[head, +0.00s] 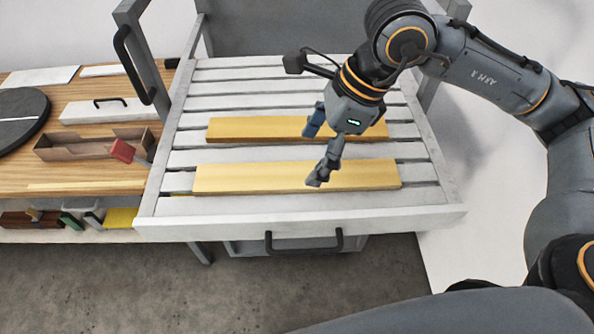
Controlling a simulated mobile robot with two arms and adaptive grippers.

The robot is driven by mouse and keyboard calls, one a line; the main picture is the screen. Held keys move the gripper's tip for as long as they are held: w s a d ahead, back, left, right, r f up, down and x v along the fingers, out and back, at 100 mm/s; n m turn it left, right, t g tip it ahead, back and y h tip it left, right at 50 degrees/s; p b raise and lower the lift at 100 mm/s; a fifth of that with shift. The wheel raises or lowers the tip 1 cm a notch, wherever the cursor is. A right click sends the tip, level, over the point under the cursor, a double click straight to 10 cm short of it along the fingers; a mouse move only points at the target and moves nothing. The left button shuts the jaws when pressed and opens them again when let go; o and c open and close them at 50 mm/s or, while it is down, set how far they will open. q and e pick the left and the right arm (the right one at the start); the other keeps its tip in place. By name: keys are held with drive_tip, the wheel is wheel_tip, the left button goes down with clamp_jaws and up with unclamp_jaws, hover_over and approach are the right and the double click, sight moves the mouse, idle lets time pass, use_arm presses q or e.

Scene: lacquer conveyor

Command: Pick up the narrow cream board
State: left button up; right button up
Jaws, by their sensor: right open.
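Two long yellowish-cream boards lie left to right on the slatted top of a grey conveyor. The rear board (255,129) looks narrower. The front board (245,178) looks wider and slightly longer. My right gripper (314,151) is open and empty, pointing down over the boards. One finger overlaps the rear board and the other overlaps the front board; contact cannot be told. The gripper and wrist hide part of the rear board. My left gripper is out of view.
The conveyor (300,216) has grey side posts and a black handle (134,65) at its left. On the left, a wooden bench (25,181) holds a brown open tray (75,147), a red-headed tool (123,151) and a dark disc (22,112). Bare slats surround the boards.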

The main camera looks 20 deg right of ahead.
sight(299, 174)
drive_tip(key=p+x, duration=0.2)
drive_tip(key=x, duration=0.1)
drive_tip(key=shift+f, duration=0.3)
drive_tip(key=shift+a+f, duration=0.15)
drive_tip(key=shift+f, duration=0.2)
drive_tip(key=shift+w+f, duration=0.1)
drive_tip(key=shift+f, duration=0.1)
drive_tip(key=c, duration=1.4)
